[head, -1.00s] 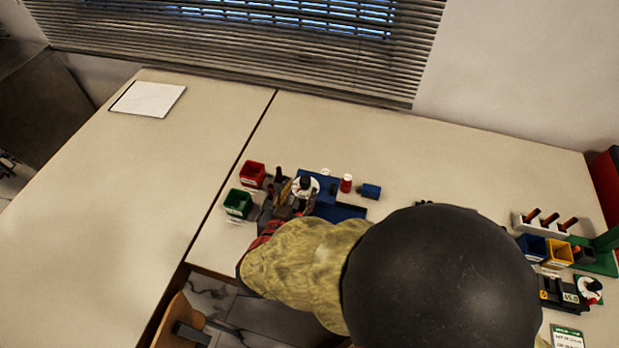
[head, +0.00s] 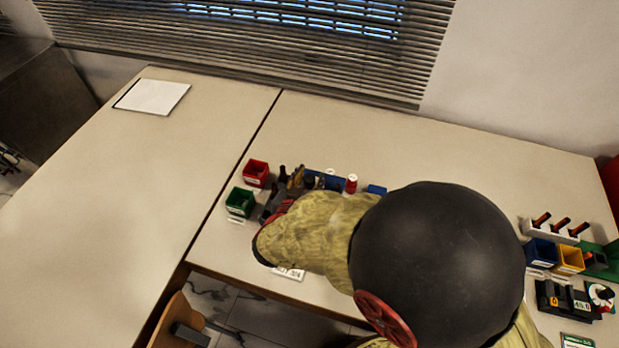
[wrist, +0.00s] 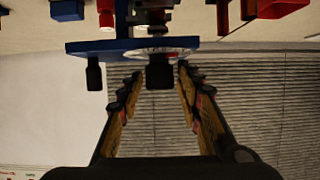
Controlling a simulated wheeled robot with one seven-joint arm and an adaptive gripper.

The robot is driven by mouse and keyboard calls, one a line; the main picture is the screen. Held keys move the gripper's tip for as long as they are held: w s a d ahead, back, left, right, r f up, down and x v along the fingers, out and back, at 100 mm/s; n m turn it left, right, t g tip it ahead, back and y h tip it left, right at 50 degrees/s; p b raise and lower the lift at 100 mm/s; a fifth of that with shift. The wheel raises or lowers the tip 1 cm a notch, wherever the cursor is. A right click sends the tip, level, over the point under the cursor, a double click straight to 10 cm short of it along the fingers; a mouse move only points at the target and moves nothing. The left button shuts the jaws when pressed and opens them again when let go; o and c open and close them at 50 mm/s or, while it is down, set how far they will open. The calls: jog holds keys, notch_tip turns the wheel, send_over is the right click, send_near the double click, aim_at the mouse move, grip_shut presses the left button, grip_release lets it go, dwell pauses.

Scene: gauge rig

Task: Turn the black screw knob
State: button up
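In the wrist view a black knob (wrist: 159,76) points down from a pale round disc (wrist: 150,54) on a blue plate (wrist: 85,47). My gripper (wrist: 159,84) is open, with one finger on each side of this knob and gaps visible between them. A second, smaller black knob (wrist: 94,76) hangs from the plate's left end, outside the fingers. I cannot tell which is the screw knob. In the head view my gripper (head: 292,184) is at the blue rig (head: 325,177), and my arm hides most of it.
A red bin (head: 256,173) and a green bin (head: 240,201) stand just left of my gripper. A red bottle with a white cap (head: 351,184) stands behind my arm. At the right are a blue bin (head: 541,252) and a yellow bin (head: 570,259). The left table is mostly clear.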

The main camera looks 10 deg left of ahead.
grip_shut()
jog(key=shift+r+p, duration=0.15)
jog(key=shift+p, duration=0.55)
jog(key=shift+r+m+h+p, duration=0.1)
jog(key=shift+m+h+p, duration=0.65)
jog(key=shift+p, duration=0.35)
jog(key=m+h+p, duration=0.1)
jog(key=h+p, duration=0.1)
jog(key=p, duration=0.1)
jog(key=shift+m+g+p, duration=0.3)
jog(key=shift+m+p, duration=0.05)
jog(key=shift+m+h+p, duration=0.3)
jog(key=shift+h+p, duration=0.05)
jog(key=shift+p, duration=0.1)
jog(key=shift+f, duration=0.2)
jog(key=shift+o, duration=0.8)
grip_release()
